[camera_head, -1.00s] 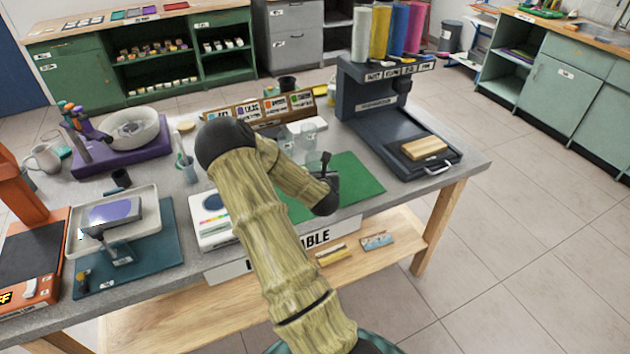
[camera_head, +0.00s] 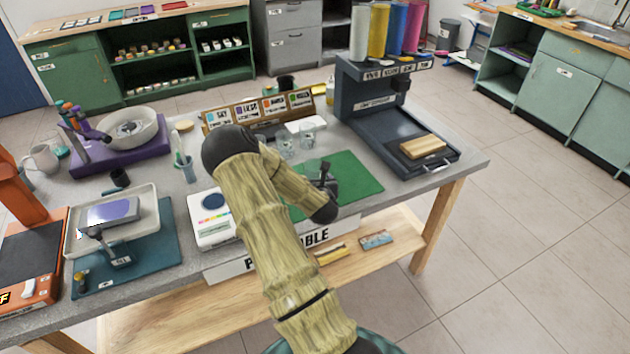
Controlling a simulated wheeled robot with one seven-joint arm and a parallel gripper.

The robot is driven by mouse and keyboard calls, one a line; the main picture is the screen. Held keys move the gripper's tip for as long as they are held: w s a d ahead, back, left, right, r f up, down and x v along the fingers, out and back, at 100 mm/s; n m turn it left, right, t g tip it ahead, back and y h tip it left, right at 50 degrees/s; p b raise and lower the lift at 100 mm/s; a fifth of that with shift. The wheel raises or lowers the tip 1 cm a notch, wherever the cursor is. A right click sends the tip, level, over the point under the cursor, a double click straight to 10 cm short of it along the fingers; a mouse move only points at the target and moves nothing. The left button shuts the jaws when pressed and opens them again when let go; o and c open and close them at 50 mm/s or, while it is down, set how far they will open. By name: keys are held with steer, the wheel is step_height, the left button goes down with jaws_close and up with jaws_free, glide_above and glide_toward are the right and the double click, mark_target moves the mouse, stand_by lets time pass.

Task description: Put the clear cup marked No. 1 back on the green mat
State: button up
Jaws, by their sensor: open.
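The green mat (camera_head: 358,182) lies on the grey table, partly hidden behind my arm. Two clear cups stand beyond the mat's far left edge, a left one (camera_head: 285,147) and a right one (camera_head: 307,139). I cannot read a number on either, so I cannot tell which is No. 1. My gripper (camera_head: 328,178) is small and dark in this view, over the left part of the mat. It is open, with no cup seen in it, and is nearer to me than both cups.
A rack of labelled cards (camera_head: 262,108) stands behind the cups. A dark press (camera_head: 385,125) with a wooden block (camera_head: 423,147) is to the right. A white device (camera_head: 208,222) sits left of my arm. The mat's right part is bare.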

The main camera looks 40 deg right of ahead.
steer(key=shift+a+r, duration=0.1)
steer(key=shift+r, duration=0.1)
steer(key=v, duration=1.1)
steer(key=shift+s+a+r+b, duration=0.15)
steer(key=shift+s+b, duration=0.15)
steer(key=shift+b, duration=0.1)
